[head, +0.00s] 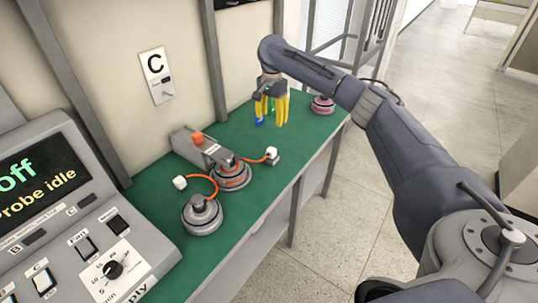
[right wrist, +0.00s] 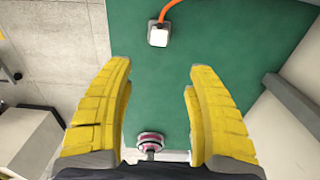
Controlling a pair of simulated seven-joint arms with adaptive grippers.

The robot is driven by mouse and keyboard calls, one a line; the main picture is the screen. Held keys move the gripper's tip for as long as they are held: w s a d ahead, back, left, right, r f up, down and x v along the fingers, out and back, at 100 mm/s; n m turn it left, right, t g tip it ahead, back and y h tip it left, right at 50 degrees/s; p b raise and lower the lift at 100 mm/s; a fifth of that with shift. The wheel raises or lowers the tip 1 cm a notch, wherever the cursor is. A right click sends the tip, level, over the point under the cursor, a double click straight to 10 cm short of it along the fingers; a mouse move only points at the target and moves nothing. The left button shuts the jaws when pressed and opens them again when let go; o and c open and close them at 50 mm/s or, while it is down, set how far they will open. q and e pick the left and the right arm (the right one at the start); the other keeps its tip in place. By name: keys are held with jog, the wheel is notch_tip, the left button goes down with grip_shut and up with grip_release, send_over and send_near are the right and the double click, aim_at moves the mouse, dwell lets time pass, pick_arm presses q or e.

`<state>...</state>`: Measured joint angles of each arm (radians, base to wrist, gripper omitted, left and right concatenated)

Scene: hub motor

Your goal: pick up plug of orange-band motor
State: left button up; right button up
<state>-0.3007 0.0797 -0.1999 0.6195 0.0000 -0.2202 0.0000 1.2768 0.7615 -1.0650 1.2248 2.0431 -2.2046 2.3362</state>
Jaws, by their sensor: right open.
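The orange-band motor (head: 233,176) stands on the green bench. A short orange cable runs right from it to its white plug (head: 271,152), which sits at a small grey block. In the right wrist view the white plug (right wrist: 158,36) and cable show at the top, beyond the fingertips. My right gripper (head: 272,118) has yellow fingers and hangs above the bench, right of and behind the plug. Its fingers are spread and empty in the right wrist view (right wrist: 160,80). Small blue and green bits beside the fingers are unclear. My left gripper is not in view.
A grey motor (head: 202,215) with a second white plug (head: 180,183) stands nearer. A pink-band motor (head: 322,105) is at the far end. A grey box with an orange button (head: 198,138) stands near the wall. A control console (head: 85,220) fills the left.

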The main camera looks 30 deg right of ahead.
aim_at(271, 149)
notch_tip(271, 149, down, 17)
jog(key=shift+s+f, duration=0.1)
dwell(0.9)
grip_shut()
dwell(0.4)
